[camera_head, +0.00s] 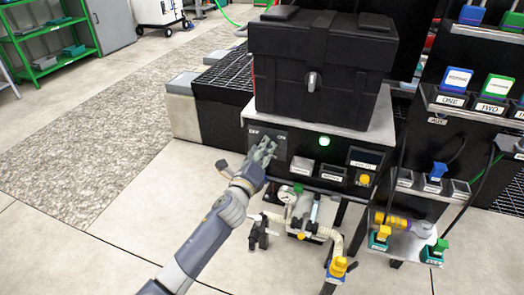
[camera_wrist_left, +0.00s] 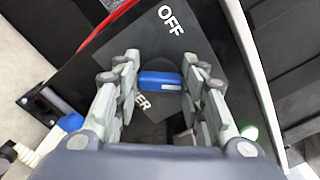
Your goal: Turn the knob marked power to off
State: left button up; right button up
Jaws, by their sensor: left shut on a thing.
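The power knob (camera_wrist_left: 160,81) is a blue bar-shaped handle on a dark grey plate (camera_wrist_left: 110,50), seen in the left wrist view. The word OFF is printed above and right of it, and letters ending in ER show just below it. My left gripper (camera_wrist_left: 160,62) has one finger at each end of the knob and is shut on it. In the head view my left gripper (camera_head: 264,154) is at the left of the black control panel (camera_head: 285,136) and hides the knob; small white labels show above it. My right gripper is not in view.
A large black tote (camera_head: 320,60) stands on the bench above the panel. A lit green lamp (camera_head: 324,142) and a yellow button (camera_head: 364,180) are right of my gripper. A gauge and hoses (camera_head: 300,210) hang below. The floor at left is clear.

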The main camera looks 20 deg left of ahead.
pick_arm(q)
jog(key=shift+f+n+p, duration=0.15)
jog(key=shift+n+p, duration=0.55)
jog(key=shift+n, duration=2.1)
jog(key=shift+f+n+p, duration=0.15)
jog(key=shift+n+p, duration=0.6)
jog(key=shift+n, duration=2.05)
jog(key=shift+f+n+p, duration=0.15)
jog(key=shift+n+p, duration=0.55)
jog(key=shift+n, duration=2.1)
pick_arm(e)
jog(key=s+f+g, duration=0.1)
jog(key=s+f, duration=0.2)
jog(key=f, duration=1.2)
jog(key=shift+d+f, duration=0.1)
pick_arm(q)
jog(key=o, duration=1.1)
jog(key=shift+c, duration=0.2)
jog(key=shift+s, duration=0.1)
